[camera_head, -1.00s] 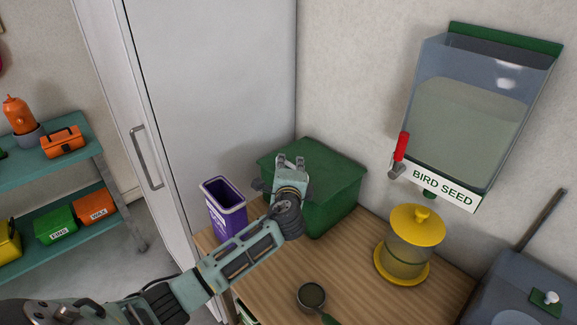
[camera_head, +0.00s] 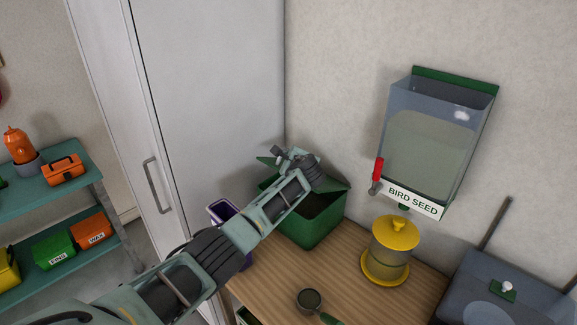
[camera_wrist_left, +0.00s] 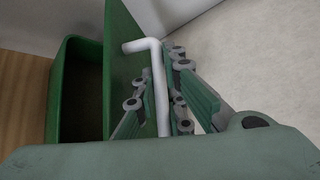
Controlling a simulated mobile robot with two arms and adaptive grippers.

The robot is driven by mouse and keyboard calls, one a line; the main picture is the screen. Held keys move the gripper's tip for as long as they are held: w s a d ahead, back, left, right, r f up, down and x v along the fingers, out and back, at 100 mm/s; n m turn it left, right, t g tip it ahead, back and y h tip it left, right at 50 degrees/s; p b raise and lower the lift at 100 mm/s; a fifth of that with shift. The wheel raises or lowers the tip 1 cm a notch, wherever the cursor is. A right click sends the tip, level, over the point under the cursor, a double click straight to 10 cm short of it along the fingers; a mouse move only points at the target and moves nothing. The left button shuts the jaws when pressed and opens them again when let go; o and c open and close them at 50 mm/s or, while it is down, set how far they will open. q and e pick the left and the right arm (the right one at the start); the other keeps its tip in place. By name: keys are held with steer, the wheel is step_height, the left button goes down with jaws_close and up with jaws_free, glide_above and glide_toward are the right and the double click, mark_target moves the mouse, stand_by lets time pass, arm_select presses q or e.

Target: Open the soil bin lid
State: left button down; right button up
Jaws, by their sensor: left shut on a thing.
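The green soil bin (camera_head: 309,232) stands on the wooden table against the wall, and its dark inside shows. Its green lid (camera_head: 267,161) is tilted up at the back, partly hidden behind my left arm. In the left wrist view the lid (camera_wrist_left: 122,65) stands steeply beside the bin's opening (camera_wrist_left: 82,95). My left gripper (camera_head: 280,154) is at the raised lid. In the left wrist view its fingers (camera_wrist_left: 160,98) are closed around the lid's white bar handle (camera_wrist_left: 158,70). My right gripper is not in view.
A purple container (camera_head: 223,211) stands left of the bin, partly behind my arm. A yellow feeder (camera_head: 391,247) and a scoop (camera_head: 309,300) are on the table (camera_head: 350,285). A bird seed dispenser (camera_head: 430,150) hangs on the wall. A tall white cabinet (camera_head: 210,90) is behind.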

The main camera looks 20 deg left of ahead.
arm_select(q)
steer(key=shift+w+d+r+g, duration=0.1)
steer(key=shift+w+r+g, duration=0.2)
steer(key=shift+r, duration=0.05)
stand_by(0.3)
steer(key=c, duration=1.8)
jaws_free()
steer(key=v, duration=1.2)
steer(key=shift+f, duration=0.1)
